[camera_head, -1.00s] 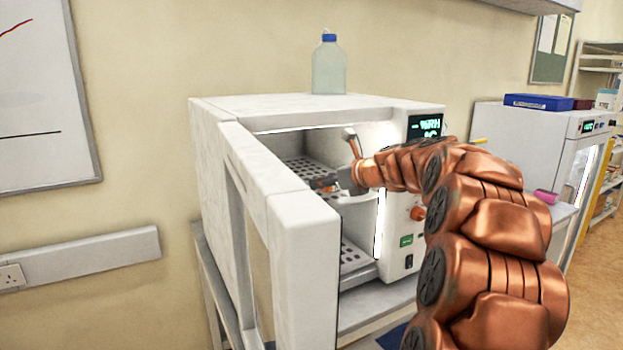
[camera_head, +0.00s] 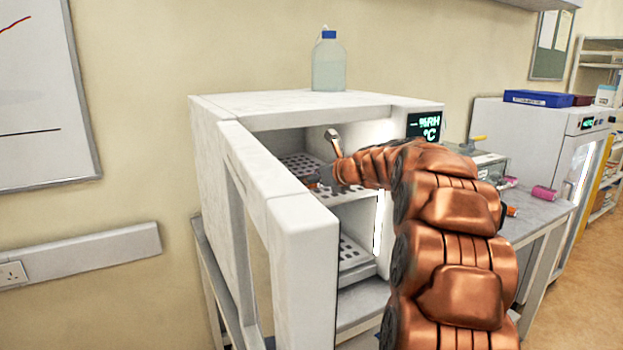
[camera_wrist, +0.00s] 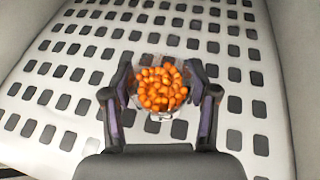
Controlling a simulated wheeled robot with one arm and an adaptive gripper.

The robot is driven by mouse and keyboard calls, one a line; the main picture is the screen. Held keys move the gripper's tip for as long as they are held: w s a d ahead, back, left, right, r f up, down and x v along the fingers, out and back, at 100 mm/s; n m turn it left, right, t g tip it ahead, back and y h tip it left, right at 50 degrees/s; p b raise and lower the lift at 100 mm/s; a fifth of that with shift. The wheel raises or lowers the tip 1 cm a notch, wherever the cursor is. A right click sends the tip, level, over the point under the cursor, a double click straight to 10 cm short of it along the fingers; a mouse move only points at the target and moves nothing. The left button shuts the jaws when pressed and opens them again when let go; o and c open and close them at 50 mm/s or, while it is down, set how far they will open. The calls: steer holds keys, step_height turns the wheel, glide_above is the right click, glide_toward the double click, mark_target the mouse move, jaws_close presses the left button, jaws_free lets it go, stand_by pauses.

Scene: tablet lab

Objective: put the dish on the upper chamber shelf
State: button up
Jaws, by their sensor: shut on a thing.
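The dish (camera_wrist: 160,116) is a small clear round dish filled with orange pellets, seen in the wrist view. My gripper (camera_wrist: 160,90) is shut on it, one finger on each side. Below it is the upper chamber shelf (camera_wrist: 62,72), a white perforated plate; I cannot tell whether the dish touches it. In the head view my gripper (camera_head: 318,180) is inside the open chamber (camera_head: 215,108), over the upper shelf (camera_head: 300,160). The dish is hidden there behind the door's edge and my arm.
The chamber door (camera_head: 305,260) stands open at the front left, close to my arm. A lower perforated shelf (camera_head: 352,252) lies beneath. A bottle (camera_head: 328,65) stands on the chamber's top. Pink items (camera_head: 543,194) lie on the bench to the right.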

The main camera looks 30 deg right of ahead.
steer(key=o, duration=1.2)
steer(key=shift+f, duration=0.15)
steer(key=shift+s+r, duration=0.1)
steer(key=shift+r, duration=0.1)
steer(key=v, duration=0.5)
steer(key=shift+s+b, duration=0.35)
steer(key=s, duration=0.3)
steer(key=s+d+b, duration=0.1)
steer(key=s, duration=0.7)
steer(key=shift+d+f+b, duration=0.1)
steer(key=shift+d+b, duration=0.2)
steer(key=shift+d, duration=0.1)
